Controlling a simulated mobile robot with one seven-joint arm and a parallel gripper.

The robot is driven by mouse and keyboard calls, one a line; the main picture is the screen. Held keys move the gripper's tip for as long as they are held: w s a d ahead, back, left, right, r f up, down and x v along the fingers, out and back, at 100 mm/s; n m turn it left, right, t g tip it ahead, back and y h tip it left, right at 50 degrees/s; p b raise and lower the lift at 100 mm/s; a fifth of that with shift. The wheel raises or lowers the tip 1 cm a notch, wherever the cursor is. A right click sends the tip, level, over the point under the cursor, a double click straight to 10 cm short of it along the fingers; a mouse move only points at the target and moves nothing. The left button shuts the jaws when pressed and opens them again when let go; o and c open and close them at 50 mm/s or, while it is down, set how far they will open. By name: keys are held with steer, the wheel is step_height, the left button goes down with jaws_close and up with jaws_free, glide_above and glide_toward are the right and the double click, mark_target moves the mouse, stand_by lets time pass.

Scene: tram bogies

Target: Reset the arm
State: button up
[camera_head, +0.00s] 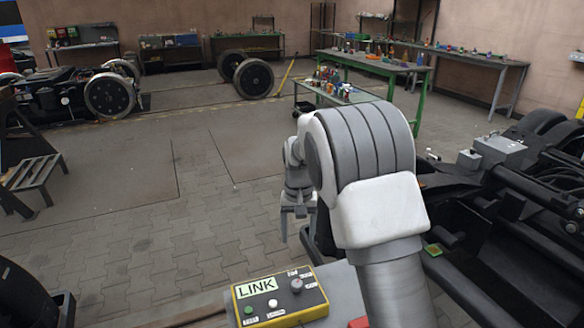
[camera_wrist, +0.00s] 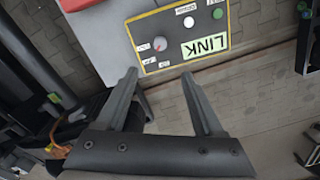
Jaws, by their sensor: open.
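My arm rises at the centre right of the head view, bent over at a large grey and white joint. My gripper (camera_head: 296,214) hangs beyond it, pointing down, partly hidden by the arm. In the wrist view my gripper (camera_wrist: 160,82) shows two dark fingers spread apart with nothing between them. A yellow-edged control box (camera_head: 280,299) labelled LINK, with a knob and buttons, sits on my base at the bottom of the head view. The same box (camera_wrist: 180,35) appears upside down beyond the fingertips in the wrist view, apart from them.
A black bogie (camera_head: 520,190) stands close on the right. Another bogie (camera_head: 75,95) is at the far left, near a loose wheelset (camera_head: 253,78). A green workbench (camera_head: 375,64) and a trolley (camera_head: 335,92) hold small items. The paved floor (camera_head: 130,220) at left centre is clear.

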steer(key=s+d+r+t+p, duration=0.1)
steer(key=s+d+r+p, duration=0.2)
steer(key=s+r, duration=0.5)
steer(key=s+d+r+t+p, duration=0.15)
steer(key=s+d+r, duration=0.25)
steer(key=r, duration=0.8)
steer(key=s+d+r+t+p, duration=0.1)
steer(key=s+d+r+p, duration=0.1)
steer(key=s, duration=0.7)
steer(key=s+d+r+t+p, duration=0.2)
steer(key=s+r+p, duration=0.2)
steer(key=s, duration=0.6)
steer(key=shift+d+r+n, duration=0.2)
steer(key=shift+r+n, duration=0.2)
steer(key=shift+r, duration=0.55)
